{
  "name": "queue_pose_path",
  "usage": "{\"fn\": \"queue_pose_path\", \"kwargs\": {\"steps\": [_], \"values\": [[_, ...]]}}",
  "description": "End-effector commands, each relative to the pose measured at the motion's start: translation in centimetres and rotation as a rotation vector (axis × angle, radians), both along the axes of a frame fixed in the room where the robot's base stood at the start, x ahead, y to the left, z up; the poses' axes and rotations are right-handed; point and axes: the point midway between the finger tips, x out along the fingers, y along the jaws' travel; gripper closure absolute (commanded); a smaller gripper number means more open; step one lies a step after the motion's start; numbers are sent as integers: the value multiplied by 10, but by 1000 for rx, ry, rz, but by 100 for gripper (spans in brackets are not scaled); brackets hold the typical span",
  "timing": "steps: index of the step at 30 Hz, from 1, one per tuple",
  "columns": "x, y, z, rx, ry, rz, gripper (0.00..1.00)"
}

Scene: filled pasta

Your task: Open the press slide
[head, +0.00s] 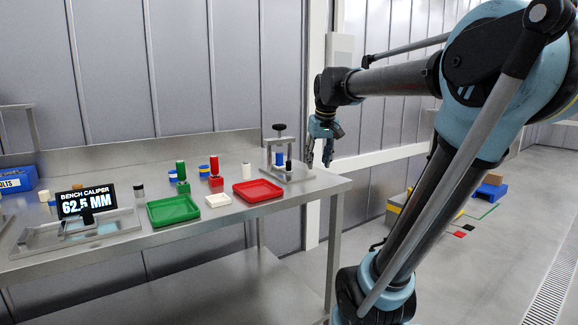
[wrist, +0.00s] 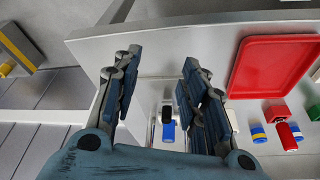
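The press (head: 299,173) stands at the right end of the steel bench. It is a grey metal frame with a black knob on top. A blue cylinder (head: 279,159) and a small black knob (head: 289,165) show inside or in front of its frame. My gripper (head: 319,160) hangs fingers down, just right of the press and apart from it in the head view. In the wrist view my gripper (wrist: 162,62) is open and empty. A black knob (wrist: 168,113) and a blue part (wrist: 168,131) show between its fingers. I cannot tell how far the slide is out.
A bench caliper display (head: 86,201) reads 62.5 MM.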

Motion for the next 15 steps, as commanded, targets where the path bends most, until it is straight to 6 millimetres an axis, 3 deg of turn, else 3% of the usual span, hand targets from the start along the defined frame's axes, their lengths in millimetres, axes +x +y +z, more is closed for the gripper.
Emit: {"fn": "queue_pose_path", "kwargs": {"steps": [3,9,15], "values": [[39,22,34,6,-20,34,61],[90,56,75,14,-49,81,61],[115,73,94,18,-63,102,61]]}}
